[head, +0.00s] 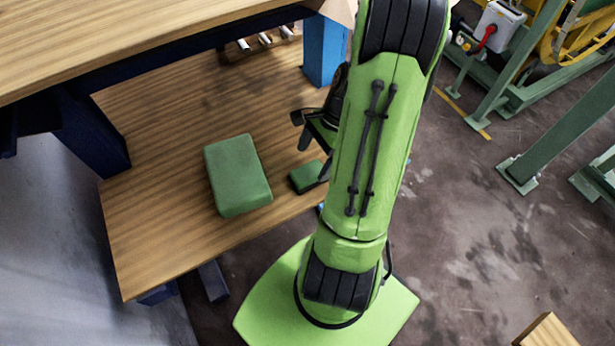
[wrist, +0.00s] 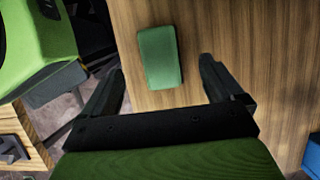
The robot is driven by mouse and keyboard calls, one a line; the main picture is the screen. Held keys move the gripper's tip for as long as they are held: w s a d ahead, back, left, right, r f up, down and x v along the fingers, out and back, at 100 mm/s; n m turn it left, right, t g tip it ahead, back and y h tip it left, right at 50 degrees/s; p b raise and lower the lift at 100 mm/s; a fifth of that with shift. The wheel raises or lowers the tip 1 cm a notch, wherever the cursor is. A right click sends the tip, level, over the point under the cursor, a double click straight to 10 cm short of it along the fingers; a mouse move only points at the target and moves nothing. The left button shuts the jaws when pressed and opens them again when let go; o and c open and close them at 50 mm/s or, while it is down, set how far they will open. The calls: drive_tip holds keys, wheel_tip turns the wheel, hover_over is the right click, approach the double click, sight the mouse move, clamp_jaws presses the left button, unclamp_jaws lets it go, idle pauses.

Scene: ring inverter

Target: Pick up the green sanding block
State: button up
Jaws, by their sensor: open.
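The green sanding block (head: 306,176) is the smaller of two green blocks and lies flat on the wooden shelf near its front edge. Its right end is partly hidden by my gripper in the head view. It also shows in the wrist view as a green block (wrist: 160,57), ahead of my fingers and roughly centred between them. My gripper (wrist: 162,70) is open and empty, its two black fingers apart with bare wood showing between. In the head view my gripper (head: 314,155) is just above and beside the block, partly hidden behind my arm.
A larger green block (head: 238,175) lies to the left on the same shelf (head: 160,215). A wooden tabletop (head: 130,35) overhangs the shelf at the back left. A blue leg (head: 325,50) stands behind. Green machine frames (head: 545,120) are to the right.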

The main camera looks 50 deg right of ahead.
sight(309, 170)
drive_tip(key=b+x, duration=0.1)
drive_tip(key=x, duration=0.5)
drive_tip(key=shift+d, duration=0.1)
drive_tip(key=shift+r, duration=0.1)
drive_tip(key=c, duration=1.3)
wheel_tip(309, 170, up, 10)
drive_tip(key=shift+r+p, duration=0.1)
drive_tip(key=shift+p, duration=1.15)
